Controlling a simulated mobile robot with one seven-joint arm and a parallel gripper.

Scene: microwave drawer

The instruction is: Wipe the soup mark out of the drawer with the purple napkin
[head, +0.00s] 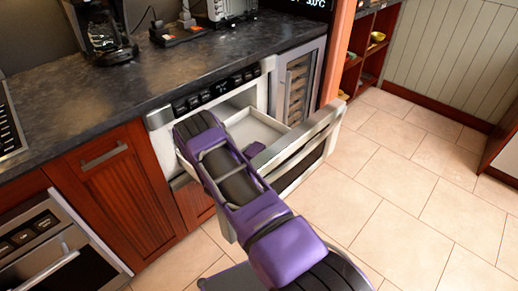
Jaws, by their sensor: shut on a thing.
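The microwave drawer (255,128) is pulled open below the counter, and part of its pale inner floor shows. Its front panel (318,143) stands out over the floor tiles. My purple and black arm reaches from the bottom of the picture up over the drawer's left side and covers much of it. My gripper is hidden behind my arm, so its jaws and anything in them do not show. A small purple patch shows beside my arm over the drawer; I cannot tell whether it is the napkin or part of my arm. No soup mark is visible in the bare part of the drawer.
The dark countertop (110,118) lies above the drawer, with a coffee maker (103,32) on it. A wine cooler (298,85) stands just right of the drawer. An oven (65,250) is at lower left. The tiled floor (400,190) at right is clear.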

